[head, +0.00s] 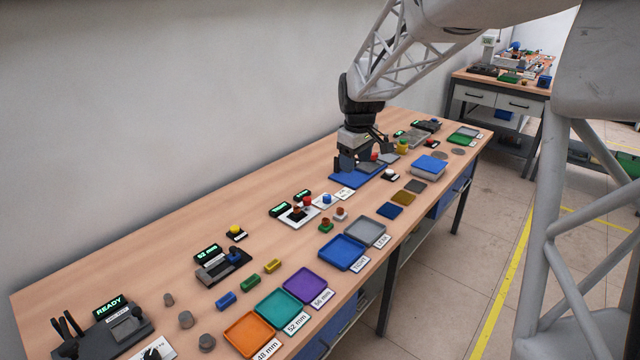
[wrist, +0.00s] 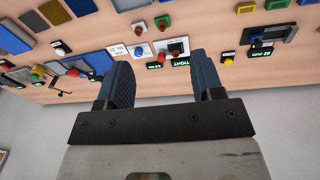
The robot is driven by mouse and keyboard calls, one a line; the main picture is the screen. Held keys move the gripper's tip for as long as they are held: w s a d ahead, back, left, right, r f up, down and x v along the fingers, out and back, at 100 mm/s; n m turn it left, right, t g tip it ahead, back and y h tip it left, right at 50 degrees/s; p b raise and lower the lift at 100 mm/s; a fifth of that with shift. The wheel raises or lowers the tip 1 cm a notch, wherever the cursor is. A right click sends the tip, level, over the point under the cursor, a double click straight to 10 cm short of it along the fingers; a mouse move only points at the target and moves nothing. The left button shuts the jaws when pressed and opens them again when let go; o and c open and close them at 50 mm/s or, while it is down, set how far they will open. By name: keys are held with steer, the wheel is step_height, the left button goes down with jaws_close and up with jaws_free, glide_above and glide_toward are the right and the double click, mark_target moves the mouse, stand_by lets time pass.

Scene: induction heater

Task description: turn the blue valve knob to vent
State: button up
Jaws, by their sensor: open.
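A small blue knob (head: 327,198) sits on a white plate (head: 318,203) in the middle of the bench in the head view. Which way the knob points is too small to tell. My gripper (head: 362,157) is over the blue tray area behind and to the right of the knob in the head view. In the wrist view my gripper (wrist: 166,82) has its two dark blue fingers apart with nothing between them.
A white block with red and dark buttons (head: 299,214) stands just left of the knob, with lit green displays (head: 281,209) behind it. A blue tray (head: 341,252) and a grey tray (head: 365,233) lie in front. Bare wood (head: 200,215) lies along the wall.

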steer(key=w+a+f+n, duration=0.1)
steer(key=w+f+n, duration=0.1)
steer(key=w+f, duration=0.45)
steer(key=w+a+f+n, duration=0.1)
steer(key=w+f, duration=0.2)
steer(key=w, duration=0.6)
steer(key=n+g, duration=0.1)
steer(key=n, duration=0.2)
glide_above(328, 196)
steer(key=f, duration=1.2)
steer(key=shift+s+f, duration=0.1)
steer(key=shift+s, duration=0.25)
steer(key=shift+w+a+f, duration=0.1)
steer(key=shift+w+f, duration=0.15)
steer(key=shift+f, duration=0.1)
steer(key=shift+f, duration=0.1)
steer(key=shift+f, duration=3.8)
steer(key=c, duration=0.9)
